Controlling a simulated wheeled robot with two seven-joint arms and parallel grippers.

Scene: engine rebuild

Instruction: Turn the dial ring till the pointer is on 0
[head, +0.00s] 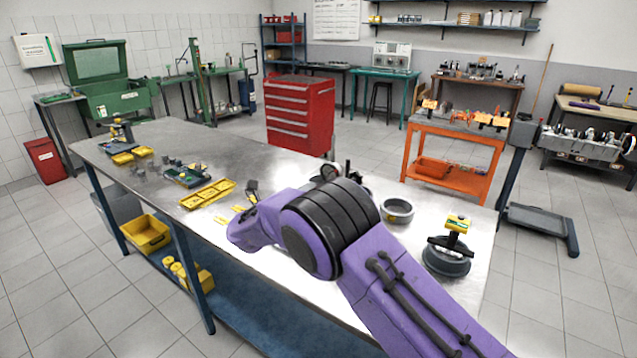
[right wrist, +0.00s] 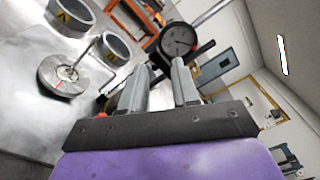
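The dial gauge (right wrist: 179,40) has a round pale face in a dark ring on a black stand, just beyond my right fingertips in the right wrist view. Its pointer and numbers are too small to read. In the head view a round dark thing that looks like the gauge (head: 329,172) shows just behind my purple right arm. My right gripper (right wrist: 160,66) is open, with a gap between its two grey fingers. The fingertips point at the lower edge of the gauge; I cannot tell whether they touch it. My arm hides this gripper in the head view. My left gripper is not in view.
The metal bench (head: 150,150) carries yellow trays (head: 208,194), a grey ring (head: 397,211) and a dark round part (head: 447,260) at its right. In the wrist view a flat disc with a rod (right wrist: 66,74) lies left of my fingers. A red cabinet (head: 300,112) stands behind.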

